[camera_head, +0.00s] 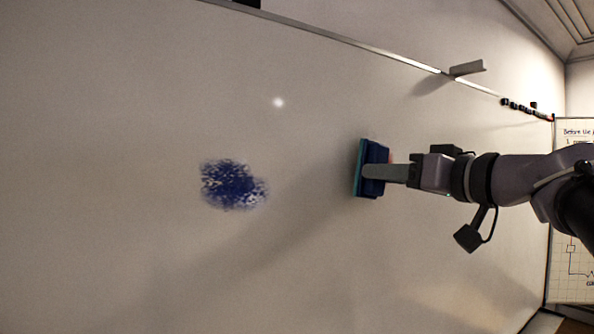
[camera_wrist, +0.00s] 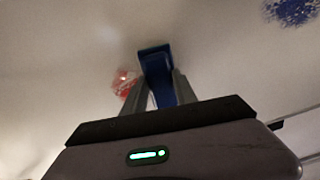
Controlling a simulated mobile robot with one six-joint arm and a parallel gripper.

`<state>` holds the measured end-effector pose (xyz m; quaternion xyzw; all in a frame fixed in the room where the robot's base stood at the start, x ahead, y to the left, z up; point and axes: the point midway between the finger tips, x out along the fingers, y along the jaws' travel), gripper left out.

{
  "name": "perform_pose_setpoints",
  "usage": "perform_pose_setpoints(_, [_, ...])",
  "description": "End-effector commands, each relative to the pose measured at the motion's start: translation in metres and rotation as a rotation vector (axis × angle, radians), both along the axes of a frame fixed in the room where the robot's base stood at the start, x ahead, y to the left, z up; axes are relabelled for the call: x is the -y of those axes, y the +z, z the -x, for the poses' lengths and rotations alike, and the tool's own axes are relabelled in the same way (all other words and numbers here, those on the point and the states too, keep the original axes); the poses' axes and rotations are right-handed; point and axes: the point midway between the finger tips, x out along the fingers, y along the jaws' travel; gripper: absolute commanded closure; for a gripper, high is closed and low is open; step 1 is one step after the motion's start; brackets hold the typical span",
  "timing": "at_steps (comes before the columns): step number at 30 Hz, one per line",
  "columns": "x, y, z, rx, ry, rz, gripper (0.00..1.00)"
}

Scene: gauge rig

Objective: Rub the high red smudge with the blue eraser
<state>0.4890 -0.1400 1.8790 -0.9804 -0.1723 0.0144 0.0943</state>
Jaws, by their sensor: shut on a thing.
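The blue eraser (camera_head: 375,152) has a dark blue body and a teal pad facing left in the head view. My gripper (camera_head: 374,172) is shut on it, and the wrist view shows the eraser (camera_wrist: 155,62) between the two grey fingers. A red smudge (camera_wrist: 124,82) lies on the whiteboard just left of the eraser in the wrist view, partly hidden by a finger. In the head view my gripper and the eraser hide most or all of it. I cannot tell whether the pad touches the board.
A blue smudge (camera_head: 232,185) is on the whiteboard (camera_head: 130,90), left of the eraser in the head view. A metal ledge (camera_head: 468,69) juts from the board's edge, with several dark markers (camera_head: 525,108) beyond. A paper chart (camera_head: 572,215) stands at right.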

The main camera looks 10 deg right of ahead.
Motion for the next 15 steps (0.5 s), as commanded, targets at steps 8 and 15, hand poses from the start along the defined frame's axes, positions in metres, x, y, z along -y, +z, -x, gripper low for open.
perform_pose_setpoints(8, [0.0001, 0.0001, 0.0002, 0.0, 0.0, 0.0, 1.0])
perform_pose_setpoints(15, [-0.0009, 0.0, -0.003, 0.0, 0.0, 0.0, 1.0])
